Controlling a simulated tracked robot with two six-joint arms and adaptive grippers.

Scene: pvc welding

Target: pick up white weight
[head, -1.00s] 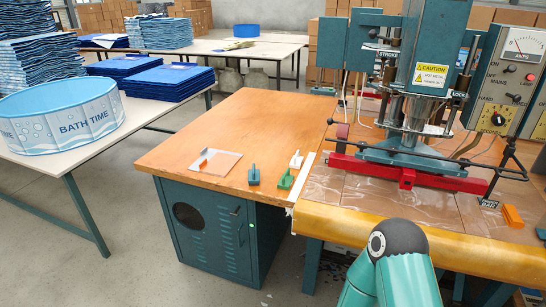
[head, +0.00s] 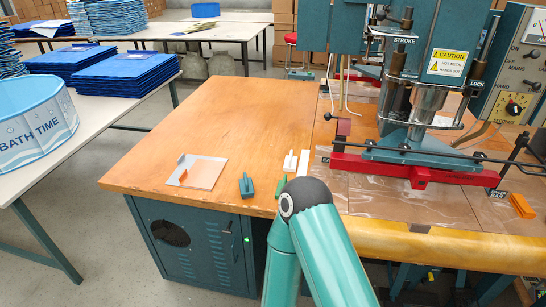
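The white weight (head: 290,161), a small block with an upright handle, stands on the right part of the orange-brown wooden tabletop (head: 215,115). A teal weight (head: 246,186) of similar shape stands to its left and nearer. A green weight (head: 282,183) is just in front of the white one, partly hidden by my teal arm. The arm comes in from the bottom, its rounded joint close in front of the weights in the picture. Neither gripper is in view.
The welding machine with a red base bar (head: 420,174) stands right. A hot-metal caution sign (head: 446,63) is on it. An orange block (head: 522,206) lies far right.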

